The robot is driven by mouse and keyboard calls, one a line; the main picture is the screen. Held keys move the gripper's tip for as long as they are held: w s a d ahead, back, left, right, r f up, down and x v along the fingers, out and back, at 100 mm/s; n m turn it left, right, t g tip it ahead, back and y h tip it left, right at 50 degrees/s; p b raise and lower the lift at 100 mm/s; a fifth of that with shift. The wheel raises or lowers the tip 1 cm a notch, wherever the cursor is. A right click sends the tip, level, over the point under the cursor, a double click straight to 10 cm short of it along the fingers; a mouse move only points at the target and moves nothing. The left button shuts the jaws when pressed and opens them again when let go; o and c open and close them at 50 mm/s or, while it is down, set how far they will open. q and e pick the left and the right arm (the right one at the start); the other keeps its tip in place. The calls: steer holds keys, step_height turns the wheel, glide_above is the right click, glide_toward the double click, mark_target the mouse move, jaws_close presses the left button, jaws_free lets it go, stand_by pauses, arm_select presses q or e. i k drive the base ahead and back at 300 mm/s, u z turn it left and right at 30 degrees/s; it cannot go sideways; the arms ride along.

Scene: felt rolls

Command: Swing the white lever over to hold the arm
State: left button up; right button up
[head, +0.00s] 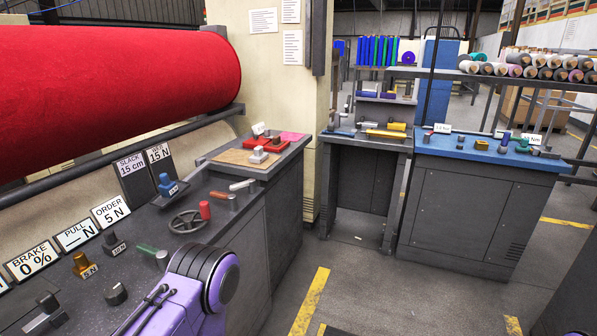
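The white lever (242,185) is a short pale handle at the right end of the dark control bench, pointing to the right and slightly up from its pivot. I cannot tell which part is the arm that the white lever holds. A purple and black link of my own arm shows at the bottom, in front of the bench and apart from the white lever. Neither of my grippers is in view.
The bench (136,209) also carries a handwheel (190,221), a red knob (205,210) and several weights and signs. A large red felt roll (110,80) hangs above it. A side table (227,169) adjoins at right.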

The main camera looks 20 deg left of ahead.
mark_target(250, 184)
steer(key=z, duration=0.15)
steer(key=i, duration=1.9)
steer(key=u, duration=0.8)
